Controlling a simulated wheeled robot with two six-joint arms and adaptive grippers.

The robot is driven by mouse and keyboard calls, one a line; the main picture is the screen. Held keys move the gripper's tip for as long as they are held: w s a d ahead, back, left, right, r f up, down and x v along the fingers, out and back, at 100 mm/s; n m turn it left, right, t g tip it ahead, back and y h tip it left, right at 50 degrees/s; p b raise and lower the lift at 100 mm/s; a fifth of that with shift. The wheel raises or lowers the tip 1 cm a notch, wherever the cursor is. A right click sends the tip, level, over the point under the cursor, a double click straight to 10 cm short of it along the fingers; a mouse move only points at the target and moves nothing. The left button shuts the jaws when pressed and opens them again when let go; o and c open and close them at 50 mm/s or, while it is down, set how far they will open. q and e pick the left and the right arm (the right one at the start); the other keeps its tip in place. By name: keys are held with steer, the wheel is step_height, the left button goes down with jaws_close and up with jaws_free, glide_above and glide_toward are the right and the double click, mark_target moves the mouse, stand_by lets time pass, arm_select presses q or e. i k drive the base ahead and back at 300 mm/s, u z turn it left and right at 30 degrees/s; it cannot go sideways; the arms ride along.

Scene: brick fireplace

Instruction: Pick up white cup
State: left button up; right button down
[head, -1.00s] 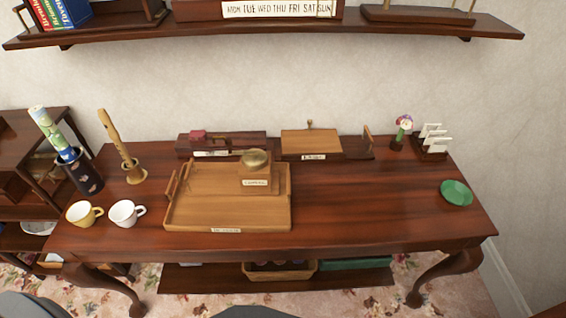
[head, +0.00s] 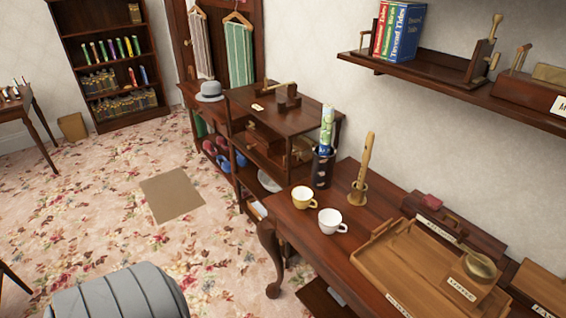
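The white cup (head: 331,221) stands upright on the dark wooden table (head: 378,196), near its left end. Its handle points right. A yellow cup (head: 304,198) stands just behind and left of it, close beside it. Neither of my grippers shows in the head view, so their state cannot be seen. No gripper is at the cup.
A wooden tray (head: 374,262) lies right of the cups. A recorder in a stand (head: 361,175) and a dark holder with a rolled paper (head: 322,165) stand behind them. A wall shelf (head: 431,72) hangs above. Open carpet (head: 110,225) lies to the left.

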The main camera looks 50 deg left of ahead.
mark_target(330, 221)
steer(key=u, duration=0.95)
steer(key=k, duration=0.45)
steer(key=u, duration=0.8)
steer(key=i, duration=0.6)
steer(key=z, duration=0.4)
